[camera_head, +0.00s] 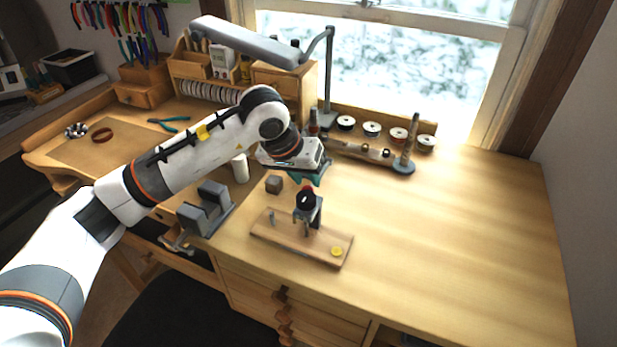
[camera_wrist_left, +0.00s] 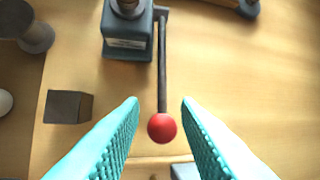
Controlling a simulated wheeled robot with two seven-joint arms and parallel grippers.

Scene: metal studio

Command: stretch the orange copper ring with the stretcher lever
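The stretcher (camera_head: 308,208) stands upright on a wooden base board (camera_head: 284,237) near the bench's front edge. In the left wrist view its grey body (camera_wrist_left: 127,42) is at the top, with a dark lever (camera_wrist_left: 162,65) ending in a red ball (camera_wrist_left: 162,128). My left gripper (camera_head: 309,180) is above the stretcher. Its teal fingers (camera_wrist_left: 160,112) are open, one on each side of the red ball, with gaps visible on both sides. I cannot make out the orange copper ring for certain. A brownish ring (camera_head: 102,135) lies at the far left. My right gripper is out of view.
A small dark cube (camera_head: 274,184) sits beside the stretcher; it also shows in the left wrist view (camera_wrist_left: 68,107). A grey vise (camera_head: 205,210) is at the left front edge. A mandrel stand (camera_head: 404,165) and spools (camera_head: 372,129) are behind. The bench's right side is clear.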

